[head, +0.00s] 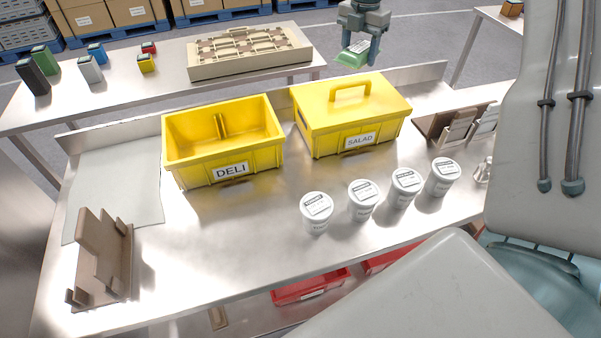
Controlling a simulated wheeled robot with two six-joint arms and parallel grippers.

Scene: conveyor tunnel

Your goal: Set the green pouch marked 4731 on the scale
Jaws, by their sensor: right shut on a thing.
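The green pouch (352,58) is at the top of the head view, behind the yellow SALAD box, with a white label too small to read. My right gripper (362,46) points down and is shut on it. The pouch appears to be held up above the back of the bench, but its exact height is hard to tell. I cannot make out a scale in this view. My left gripper is not in view.
An open yellow DELI bin (222,170) and a closed, handled SALAD box (350,138) stand on the steel bench. Several white tubs (362,200) line the front right. A brown rack (100,260) stands front left. The front middle is clear.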

